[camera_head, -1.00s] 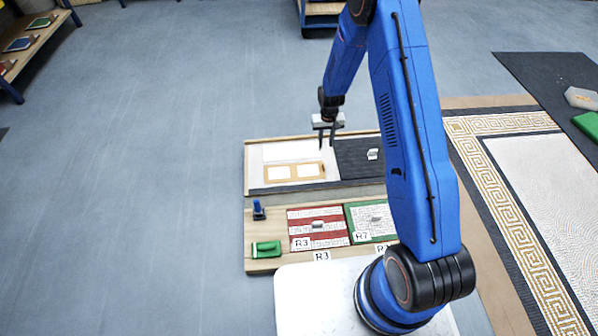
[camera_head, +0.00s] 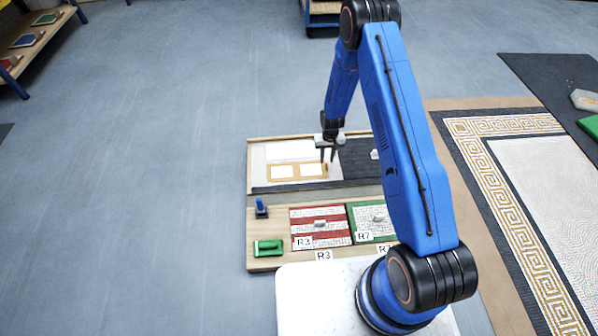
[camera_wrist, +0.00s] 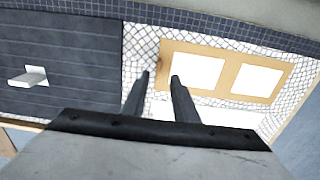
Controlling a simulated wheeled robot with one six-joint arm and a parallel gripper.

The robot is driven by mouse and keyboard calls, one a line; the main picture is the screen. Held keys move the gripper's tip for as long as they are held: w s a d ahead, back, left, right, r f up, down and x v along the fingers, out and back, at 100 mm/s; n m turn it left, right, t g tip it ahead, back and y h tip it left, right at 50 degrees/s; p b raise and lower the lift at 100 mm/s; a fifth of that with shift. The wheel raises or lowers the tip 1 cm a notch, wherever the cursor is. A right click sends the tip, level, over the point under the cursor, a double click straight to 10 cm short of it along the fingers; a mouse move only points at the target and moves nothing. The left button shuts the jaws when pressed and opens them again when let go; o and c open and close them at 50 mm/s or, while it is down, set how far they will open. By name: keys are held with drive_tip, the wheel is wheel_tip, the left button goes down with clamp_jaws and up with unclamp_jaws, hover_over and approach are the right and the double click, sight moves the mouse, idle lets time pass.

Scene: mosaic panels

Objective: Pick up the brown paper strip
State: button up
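The brown paper strip (camera_head: 298,171) is a flat tan piece with two rectangular windows, lying on the pale left part of the rear panel. In the wrist view, the strip (camera_wrist: 225,72) lies right of my fingers, its left end between and just beyond the fingertips. My gripper (camera_head: 327,161) is above the strip's right end in the head view, pointing down. In the wrist view, my gripper (camera_wrist: 161,76) shows a narrow gap between its fingers. It is open; I cannot tell whether the tips touch the strip or panel.
A dark panel part with a light grip block (camera_wrist: 28,78) lies beside the strip. In front is a wooden tray (camera_head: 265,225) with a red-striped panel (camera_head: 320,240), a green-edged panel (camera_head: 370,208), a green tool (camera_head: 268,248) and a blue tool (camera_head: 261,208). Open floor lies left.

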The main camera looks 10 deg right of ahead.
drive_tip(key=f, duration=0.5)
drive_tip(key=shift+s+d, duration=0.2)
clamp_jaws()
